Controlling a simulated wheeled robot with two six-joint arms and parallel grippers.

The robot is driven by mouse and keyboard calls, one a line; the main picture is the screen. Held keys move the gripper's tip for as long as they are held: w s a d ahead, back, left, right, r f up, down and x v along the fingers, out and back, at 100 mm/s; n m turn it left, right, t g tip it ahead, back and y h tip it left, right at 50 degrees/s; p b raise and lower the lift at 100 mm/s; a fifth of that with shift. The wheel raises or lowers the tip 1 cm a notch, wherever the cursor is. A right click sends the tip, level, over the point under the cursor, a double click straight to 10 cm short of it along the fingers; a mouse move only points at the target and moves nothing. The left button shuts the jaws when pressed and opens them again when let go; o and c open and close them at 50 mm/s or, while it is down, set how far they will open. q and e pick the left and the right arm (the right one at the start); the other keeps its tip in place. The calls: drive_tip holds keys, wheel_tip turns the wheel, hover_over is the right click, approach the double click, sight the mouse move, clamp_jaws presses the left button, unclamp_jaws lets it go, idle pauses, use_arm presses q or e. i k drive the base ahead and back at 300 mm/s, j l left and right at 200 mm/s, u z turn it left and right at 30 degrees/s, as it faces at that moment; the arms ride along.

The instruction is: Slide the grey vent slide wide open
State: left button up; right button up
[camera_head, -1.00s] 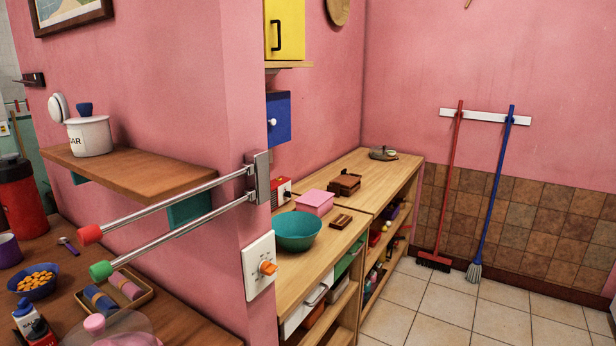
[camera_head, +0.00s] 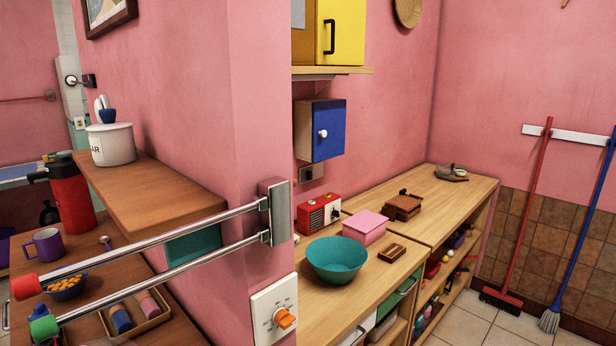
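Neither of my grippers is in view. I cannot pick out a grey vent slide with certainty. A small grey-brown plate (camera_head: 311,172) is on the pink wall under the blue cabinet, partly behind the red radio. It is too small to tell whether it is the vent slide, or whether it is open or shut.
A two-bar rail (camera_head: 150,250) on a grey bracket (camera_head: 275,212) juts out from the wall corner at left. A wooden shelf (camera_head: 155,195) holds a white sugar pot (camera_head: 111,145). A red radio (camera_head: 318,213) and teal bowl (camera_head: 337,262) stand on the counter (camera_head: 440,205).

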sight(306, 175)
drive_tip(key=l+u, duration=0.1)
drive_tip(key=u, duration=0.65)
drive_tip(key=i+l+u, duration=0.15)
drive_tip(key=l+u, duration=0.25)
drive_tip(key=l, duration=0.3)
drive_tip(key=l+u, duration=0.4)
drive_tip(key=l, duration=0.3)
drive_tip(key=k+l+u, duration=0.1)
drive_tip(key=l+u, duration=0.3)
drive_tip(key=l, duration=0.35)
